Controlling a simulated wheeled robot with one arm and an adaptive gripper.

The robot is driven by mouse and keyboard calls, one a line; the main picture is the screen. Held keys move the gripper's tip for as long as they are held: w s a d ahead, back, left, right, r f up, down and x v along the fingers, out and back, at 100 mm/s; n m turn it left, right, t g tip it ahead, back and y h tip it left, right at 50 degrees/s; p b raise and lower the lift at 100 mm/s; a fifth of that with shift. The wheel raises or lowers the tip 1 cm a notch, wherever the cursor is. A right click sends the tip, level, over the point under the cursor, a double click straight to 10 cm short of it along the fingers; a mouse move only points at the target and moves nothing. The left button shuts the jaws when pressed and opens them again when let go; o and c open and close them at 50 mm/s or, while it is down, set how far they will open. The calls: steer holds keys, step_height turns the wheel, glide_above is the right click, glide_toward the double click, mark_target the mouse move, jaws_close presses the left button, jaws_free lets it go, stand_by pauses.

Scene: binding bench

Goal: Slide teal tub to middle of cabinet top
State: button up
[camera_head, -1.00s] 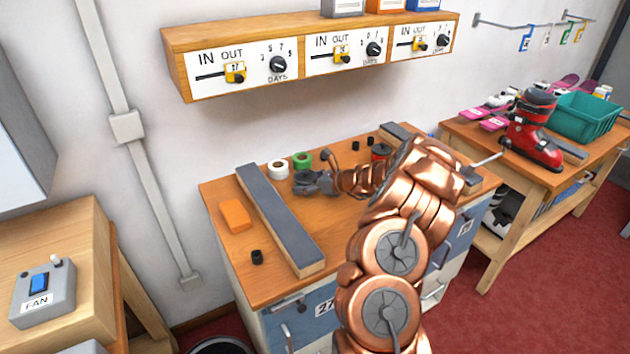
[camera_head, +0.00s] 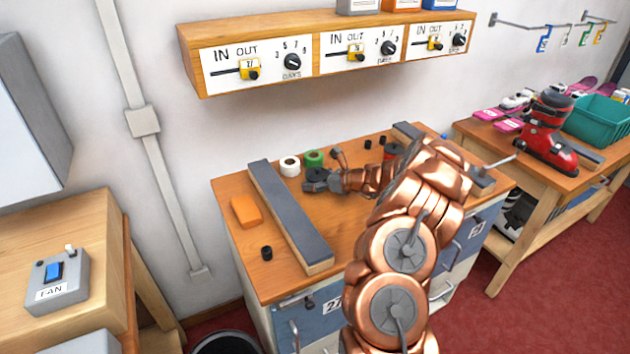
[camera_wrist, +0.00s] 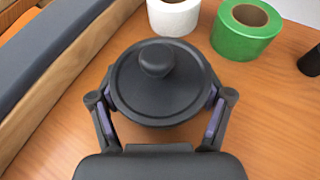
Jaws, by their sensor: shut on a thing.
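My gripper (camera_wrist: 160,115) is shut on a round dark grey lidded container (camera_wrist: 158,80) with a knob on its lid. The fingers press on its two sides; its body below the lid is mostly hidden, and I see no teal on it. In the head view this container (camera_head: 316,175) is on the wooden cabinet top (camera_head: 350,225), just in front of two tape rolls. I cannot tell whether it touches the wood. The only teal thing I see is a bin (camera_head: 598,122) on the bench at the right.
A white roll (camera_wrist: 173,15) and a green roll (camera_wrist: 245,28) stand close behind the container. A long grey-topped bar (camera_head: 290,215) lies to its left, with an orange block (camera_head: 246,211) and small black cylinder (camera_head: 267,253) beyond.

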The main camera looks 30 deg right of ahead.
steer(key=o, duration=1.1)
steer(key=shift+b+v, duration=0.8)
steer(key=shift+v, duration=3.1)
steer(key=shift+d, duration=0.1)
